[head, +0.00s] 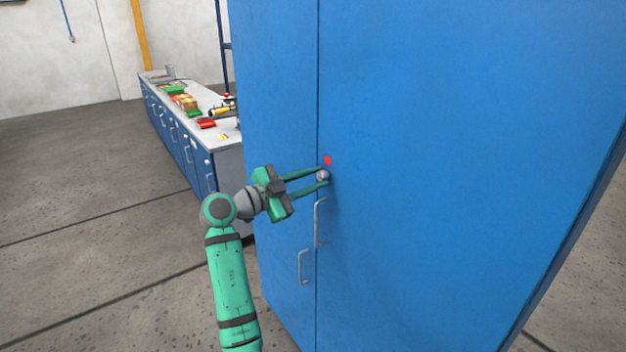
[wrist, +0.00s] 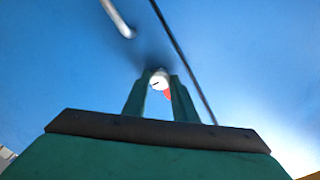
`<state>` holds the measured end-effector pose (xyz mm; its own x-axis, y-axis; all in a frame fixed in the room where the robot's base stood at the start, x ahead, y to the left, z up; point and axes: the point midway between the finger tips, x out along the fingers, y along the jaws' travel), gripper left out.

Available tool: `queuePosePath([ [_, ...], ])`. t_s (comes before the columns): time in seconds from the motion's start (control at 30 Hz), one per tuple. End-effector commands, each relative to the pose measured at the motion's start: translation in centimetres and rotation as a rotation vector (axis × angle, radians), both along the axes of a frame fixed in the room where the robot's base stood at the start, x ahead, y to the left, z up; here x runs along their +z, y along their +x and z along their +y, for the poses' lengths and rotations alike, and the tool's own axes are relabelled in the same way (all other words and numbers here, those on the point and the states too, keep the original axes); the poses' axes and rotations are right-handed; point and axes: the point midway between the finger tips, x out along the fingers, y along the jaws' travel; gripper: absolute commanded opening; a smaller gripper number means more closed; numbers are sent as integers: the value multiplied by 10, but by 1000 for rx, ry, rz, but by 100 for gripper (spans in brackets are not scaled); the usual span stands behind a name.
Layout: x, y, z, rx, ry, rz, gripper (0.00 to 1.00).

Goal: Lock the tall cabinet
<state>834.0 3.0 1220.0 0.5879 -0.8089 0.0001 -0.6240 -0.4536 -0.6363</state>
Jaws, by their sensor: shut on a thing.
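The tall blue cabinet (head: 440,130) fills the middle and right of the head view, with both doors flush along a vertical seam. A small round grey lock knob (head: 323,175) sits on the right door by the seam, with a red mark (head: 328,160) just above it. My gripper (head: 324,177) is shut on the knob, one finger on each side. In the wrist view the knob (wrist: 159,80) shows as a pale disc with a dark slot between my fingertips (wrist: 158,95). The red mark (wrist: 168,95) is partly hidden by a finger.
Two metal handles, one per door, are below the knob: the right door's handle (head: 319,223) and the left door's handle (head: 302,267). A workbench (head: 215,162) with several coloured items stands behind the cabinet at left. The floor at left is clear.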

Motion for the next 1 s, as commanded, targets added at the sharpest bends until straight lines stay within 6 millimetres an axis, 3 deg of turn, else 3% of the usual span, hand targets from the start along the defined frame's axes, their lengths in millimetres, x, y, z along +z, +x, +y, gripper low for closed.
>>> queuePosePath([
  [0.17, 0, 0, 0, 1, 1, 0, 3],
  [0.2, 0, 0, 0, 0, 0, 0, 30],
  [0.27, 0, 0, 0, 0, 0, 0, 44],
  [0.63, 0, -2, 3, 1, 0, 1, 44],
  [1.0, 0, -37, 49, -1, -1, 1, 44],
])
